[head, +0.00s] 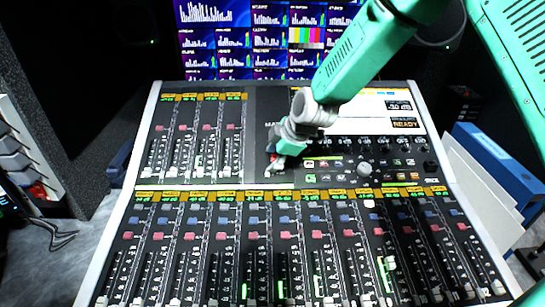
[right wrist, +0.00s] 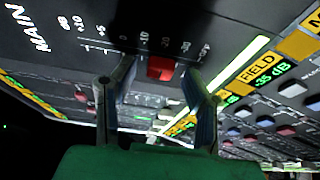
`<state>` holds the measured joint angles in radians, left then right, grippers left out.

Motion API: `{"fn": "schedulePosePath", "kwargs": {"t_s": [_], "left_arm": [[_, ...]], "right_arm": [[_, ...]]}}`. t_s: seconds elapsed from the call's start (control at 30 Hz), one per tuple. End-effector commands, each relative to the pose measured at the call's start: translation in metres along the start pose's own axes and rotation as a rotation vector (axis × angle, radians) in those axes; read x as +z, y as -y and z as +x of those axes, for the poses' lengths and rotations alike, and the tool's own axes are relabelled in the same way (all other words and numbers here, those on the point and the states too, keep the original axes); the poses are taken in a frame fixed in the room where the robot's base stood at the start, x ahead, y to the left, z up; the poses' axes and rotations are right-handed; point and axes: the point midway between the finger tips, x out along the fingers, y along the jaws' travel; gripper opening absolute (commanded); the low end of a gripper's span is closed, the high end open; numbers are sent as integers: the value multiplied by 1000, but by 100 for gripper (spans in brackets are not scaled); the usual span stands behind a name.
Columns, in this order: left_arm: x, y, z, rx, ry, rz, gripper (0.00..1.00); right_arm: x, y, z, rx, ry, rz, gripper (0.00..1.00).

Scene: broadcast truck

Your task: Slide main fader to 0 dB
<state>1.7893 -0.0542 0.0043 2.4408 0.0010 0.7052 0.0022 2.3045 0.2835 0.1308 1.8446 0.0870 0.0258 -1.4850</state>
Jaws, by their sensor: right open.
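The main fader's red cap (right wrist: 161,68) shows in the right wrist view, on its panel beside the MAIN lettering (right wrist: 27,32). The scale beside it runs from +10 on the left past 0 to the lower marks on the right. The cap sits on the low side of 0, near the -20 mark. My right gripper (right wrist: 160,70) is open, with one finger on each side of the cap; contact is not clear. In the head view my right gripper (head: 276,163) points down at the main section and hides most of the fader. My left gripper is not in view.
The mixing console (head: 140,198) fills the front, with rows of channel faders around the gripper. A readout (head: 404,124) shows READY, and a round knob (head: 364,169) lies right of the gripper. Monitors (head: 215,40) stand behind. A blue binder (head: 490,150) is at the right.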

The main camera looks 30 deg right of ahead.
Motion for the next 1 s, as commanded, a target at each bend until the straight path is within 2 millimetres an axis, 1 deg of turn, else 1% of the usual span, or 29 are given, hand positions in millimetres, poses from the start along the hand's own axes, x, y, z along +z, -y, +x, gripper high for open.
{"fn": "schedulePosePath", "kwargs": {"t_s": [0.03, 0.07, 0.1, 0.17, 0.2, 0.3, 0.37, 0.5, 0.6, 0.9, 0.93, 0.97, 1.0], "left_arm": [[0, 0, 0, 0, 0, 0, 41], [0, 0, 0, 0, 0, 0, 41], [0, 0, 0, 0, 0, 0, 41], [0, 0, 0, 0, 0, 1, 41], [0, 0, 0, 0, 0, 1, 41], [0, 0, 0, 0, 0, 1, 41], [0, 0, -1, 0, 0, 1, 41], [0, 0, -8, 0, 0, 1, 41], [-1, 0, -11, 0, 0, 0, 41], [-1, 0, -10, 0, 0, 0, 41], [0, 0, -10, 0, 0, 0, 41], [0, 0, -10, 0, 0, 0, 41], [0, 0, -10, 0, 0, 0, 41]], "right_arm": [[1, 0, 0, 0, 0, 1, 41], [1, 0, 0, 0, -1, 1, 38], [1, 0, 0, 0, -1, 1, 24], [1, 0, 0, 0, 0, 1, 3], [1, 0, 0, 0, 0, 1, 0], [1, 0, 0, 0, 2, 1, 0], [1, -4, 0, 1, 2, 2, 0], [0, -25, 0, 2, 1, 2, 0], [0, -35, 0, 2, 2, 1, 0], [0, -36, 0, -1, 1, 0, 0], [0, -36, 0, -1, 1, 0, 28], [0, -36, 0, -1, 1, 0, 39], [0, -36, 0, -1, 1, 0, 41]]}}
